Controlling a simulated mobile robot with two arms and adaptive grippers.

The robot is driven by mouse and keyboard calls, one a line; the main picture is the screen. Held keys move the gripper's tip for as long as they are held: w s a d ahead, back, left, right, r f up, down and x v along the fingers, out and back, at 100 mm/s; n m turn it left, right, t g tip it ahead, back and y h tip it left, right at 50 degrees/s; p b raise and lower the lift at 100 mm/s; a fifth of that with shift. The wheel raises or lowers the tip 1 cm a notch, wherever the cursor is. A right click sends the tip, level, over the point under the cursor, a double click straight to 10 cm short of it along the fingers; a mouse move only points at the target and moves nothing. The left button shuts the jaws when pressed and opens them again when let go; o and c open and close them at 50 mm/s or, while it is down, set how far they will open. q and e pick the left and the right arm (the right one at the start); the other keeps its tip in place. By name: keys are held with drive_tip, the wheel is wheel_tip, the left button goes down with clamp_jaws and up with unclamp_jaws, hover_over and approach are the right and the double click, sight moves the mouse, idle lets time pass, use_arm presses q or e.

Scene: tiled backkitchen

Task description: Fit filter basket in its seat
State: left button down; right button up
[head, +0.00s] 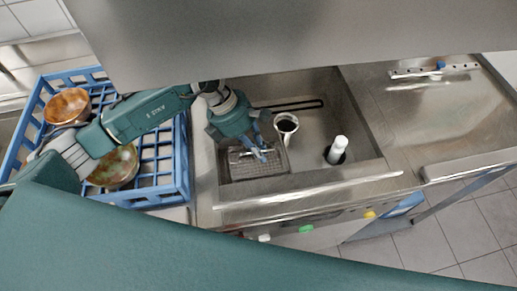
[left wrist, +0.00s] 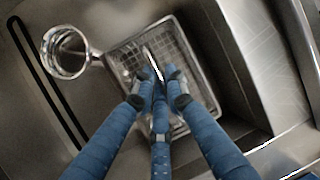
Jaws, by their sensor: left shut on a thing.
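The filter basket (head: 238,168) is a rectangular grey mesh basket with a thin bar handle, in the left part of the steel tub (head: 310,90). It also shows in the left wrist view (left wrist: 187,52), partly covered by my fingers. My left gripper (head: 261,153) has its blue fingers shut on the handle, above the middle of the basket; the fingers also show in the left wrist view (left wrist: 158,85). The basket's underside and any seat below it are hidden, so I cannot tell whether it rests or hangs. My right gripper is not in view.
A metal cup-like part (head: 287,126) stands close right of the basket. A blue crate (head: 180,150) with bowls (head: 68,106) is at the left. A steel hood (head: 300,35) overhangs the back.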

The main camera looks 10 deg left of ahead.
use_arm(q)
drive_tip(key=shift+f, duration=0.2)
drive_tip(key=c, duration=1.7)
unclamp_jaws()
drive_tip(key=v, duration=1.2)
drive_tip(key=shift+s, duration=0.1)
